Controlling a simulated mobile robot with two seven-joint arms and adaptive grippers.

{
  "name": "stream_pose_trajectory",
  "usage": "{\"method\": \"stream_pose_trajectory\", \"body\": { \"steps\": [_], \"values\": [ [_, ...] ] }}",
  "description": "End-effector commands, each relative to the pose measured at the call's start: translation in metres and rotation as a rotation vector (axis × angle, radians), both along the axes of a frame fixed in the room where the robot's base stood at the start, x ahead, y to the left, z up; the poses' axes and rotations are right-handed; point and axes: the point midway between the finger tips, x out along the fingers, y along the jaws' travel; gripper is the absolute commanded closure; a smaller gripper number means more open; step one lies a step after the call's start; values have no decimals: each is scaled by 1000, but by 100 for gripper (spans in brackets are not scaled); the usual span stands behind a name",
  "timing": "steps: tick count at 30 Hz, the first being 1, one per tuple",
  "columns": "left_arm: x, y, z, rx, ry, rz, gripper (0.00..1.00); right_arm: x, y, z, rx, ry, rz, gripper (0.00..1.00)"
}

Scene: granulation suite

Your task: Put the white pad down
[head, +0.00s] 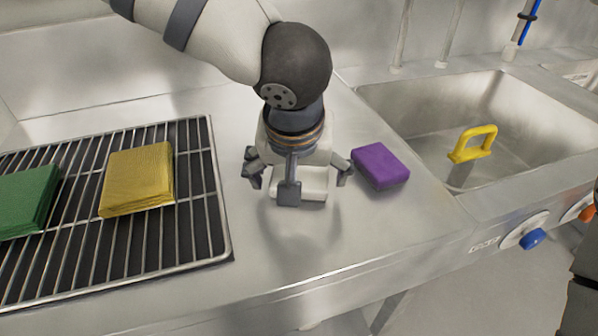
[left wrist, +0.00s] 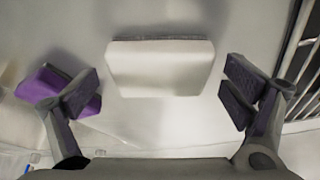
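The white pad (head: 314,186) is on the steel counter under my left gripper (head: 298,180), between the rack and the purple pad. In the left wrist view, the white pad (left wrist: 160,68) shows a pale face and a thin dark far edge. The left gripper (left wrist: 165,95) is open there, with a clear gap between each finger and the pad. In the head view, the fingers and palm hide part of the pad. My right gripper does not show.
A purple pad (head: 380,165) lies just right of my left gripper. A wire rack (head: 220,215) on the left carries a yellow pad (head: 138,178) and a green pad (head: 25,200). A sink (head: 435,130) with a yellow handled thing (head: 474,143) is at right. The counter front is clear.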

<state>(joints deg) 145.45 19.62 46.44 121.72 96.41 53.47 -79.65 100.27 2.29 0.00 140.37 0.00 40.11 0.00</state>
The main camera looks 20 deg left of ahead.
Motion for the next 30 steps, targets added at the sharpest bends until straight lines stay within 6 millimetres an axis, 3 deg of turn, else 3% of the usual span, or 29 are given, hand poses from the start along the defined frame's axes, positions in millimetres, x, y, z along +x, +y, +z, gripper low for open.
{"method": "stream_pose_trajectory", "body": {
  "steps": [8,11,21,25,30],
  "values": [
    [0,0,4,-2,-2,1,5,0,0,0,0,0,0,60],
    [-5,-1,19,-2,-5,0,5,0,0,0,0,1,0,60],
    [-38,-8,99,-3,-4,1,5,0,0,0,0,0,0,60],
    [-44,-9,112,-1,-1,1,5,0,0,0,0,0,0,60],
    [-45,-9,115,0,0,0,5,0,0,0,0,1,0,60]
  ]
}}
